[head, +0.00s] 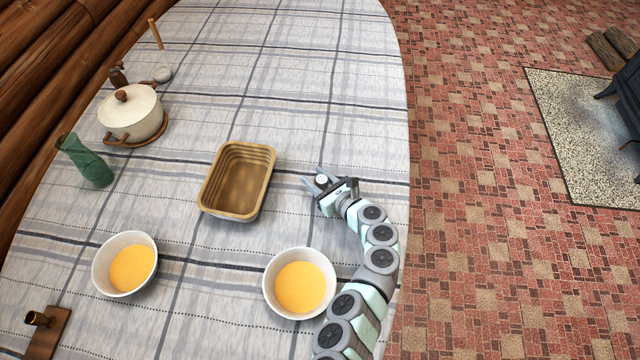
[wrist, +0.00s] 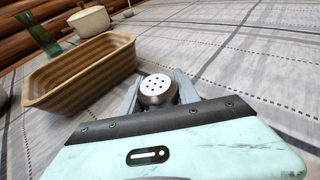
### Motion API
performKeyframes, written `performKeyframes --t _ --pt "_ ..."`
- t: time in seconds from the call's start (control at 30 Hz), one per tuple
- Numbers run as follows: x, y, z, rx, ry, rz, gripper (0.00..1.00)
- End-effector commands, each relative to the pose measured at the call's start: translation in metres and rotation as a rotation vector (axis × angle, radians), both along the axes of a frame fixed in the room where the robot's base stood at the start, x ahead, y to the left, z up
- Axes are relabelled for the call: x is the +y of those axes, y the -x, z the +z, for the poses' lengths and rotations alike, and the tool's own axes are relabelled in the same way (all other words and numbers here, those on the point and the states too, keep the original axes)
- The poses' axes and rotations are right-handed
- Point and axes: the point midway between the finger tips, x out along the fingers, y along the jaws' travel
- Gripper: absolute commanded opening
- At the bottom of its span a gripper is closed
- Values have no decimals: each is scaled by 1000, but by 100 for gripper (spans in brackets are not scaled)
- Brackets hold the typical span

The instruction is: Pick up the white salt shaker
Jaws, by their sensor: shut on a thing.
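The white salt shaker (head: 321,180) is between the fingers of my gripper (head: 318,184), right of the brown loaf dish. In the wrist view the shaker's silver, pierced round cap (wrist: 156,88) faces the camera. My gripper (wrist: 158,95) is shut on it, with one finger on each side. The shaker's lower body is hidden behind the cap and my gripper. I cannot tell whether its base touches the tablecloth.
The brown ribbed loaf dish (head: 202,196) stands just left of my gripper. White bowls with yellow contents stand at the front right (head: 270,290) and front left (head: 98,277). A lidded pot (head: 130,112) and a green vase (head: 86,161) stand farther left. The cloth beyond my gripper is clear.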

Motion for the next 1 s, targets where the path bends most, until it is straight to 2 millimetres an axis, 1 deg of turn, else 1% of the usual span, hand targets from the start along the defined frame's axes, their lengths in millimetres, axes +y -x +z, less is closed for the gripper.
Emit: performKeyframes --t 0.13,0.23,0.37,0.47,0.6,0.8,0.9,1.0 --pt "0 0 3 0 0 0 0" --pt "1 0 9 -2 1 2 0" --pt "1 -1 29 -4 0 1 0" --pt "0 -1 56 -5 2 -2 0" --pt "0 -1 101 -6 1 -3 0" --pt "0 -1 154 -5 1 -2 0" --pt "1 0 173 -3 1 2 0" --pt "0 -1 188 -5 2 -1 0"
